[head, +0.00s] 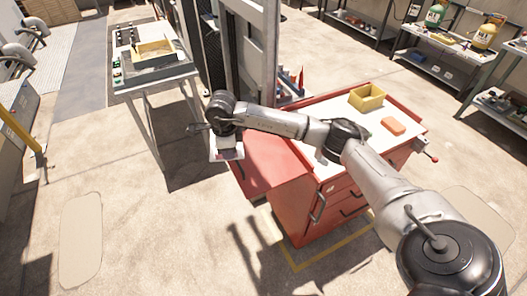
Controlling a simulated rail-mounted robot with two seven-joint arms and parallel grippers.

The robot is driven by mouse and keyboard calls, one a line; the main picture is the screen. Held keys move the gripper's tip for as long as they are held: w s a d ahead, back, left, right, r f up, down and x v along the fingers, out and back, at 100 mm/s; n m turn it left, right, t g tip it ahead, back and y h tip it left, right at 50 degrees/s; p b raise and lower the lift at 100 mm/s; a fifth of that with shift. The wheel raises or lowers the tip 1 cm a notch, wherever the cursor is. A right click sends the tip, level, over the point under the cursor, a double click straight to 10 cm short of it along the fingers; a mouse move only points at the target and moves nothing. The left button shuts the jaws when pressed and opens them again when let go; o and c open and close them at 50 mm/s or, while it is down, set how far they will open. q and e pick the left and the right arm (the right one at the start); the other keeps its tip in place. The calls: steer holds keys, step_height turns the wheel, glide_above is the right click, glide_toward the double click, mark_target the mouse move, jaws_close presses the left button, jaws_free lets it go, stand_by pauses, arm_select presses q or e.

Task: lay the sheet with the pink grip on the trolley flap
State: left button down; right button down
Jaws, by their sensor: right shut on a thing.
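The red trolley (292,198) stands right of the middle, with its flap (268,160) level on its left side. My right arm reaches in from the lower right across the trolley. My right gripper (226,144) is at the left edge of the flap, pointing down. It is shut on a small pale sheet (225,154), which shows a pinkish-purple patch and sits at or just beyond the flap's left edge. The wrist hides much of the sheet, and I cannot tell whether it touches the flap. My left gripper is not in view.
The trolley's white top holds a yellow bin (367,98) and an orange block (393,126). A grey table (152,87) with an open-topped tray stands at the back left. A tall grey cabinet frame (250,45) rises behind the flap. The floor at front left is clear.

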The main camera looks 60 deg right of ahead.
steer(key=s+d+f+m, duration=0.2)
steer(key=s+d+m, duration=0.1)
steer(key=d+m, duration=0.6)
glide_above(255, 164)
steer(key=shift+m, duration=0.4)
step_height(255, 164, down, 4)
steer(key=shift+f, duration=0.25)
step_height(255, 164, down, 6)
steer(key=shift+a+r, duration=0.1)
steer(key=shift+r, duration=0.05)
steer(key=c, duration=1.2)
jaws_free()
steer(key=shift+c, duration=0.2)
steer(key=shift+o, duration=0.7)
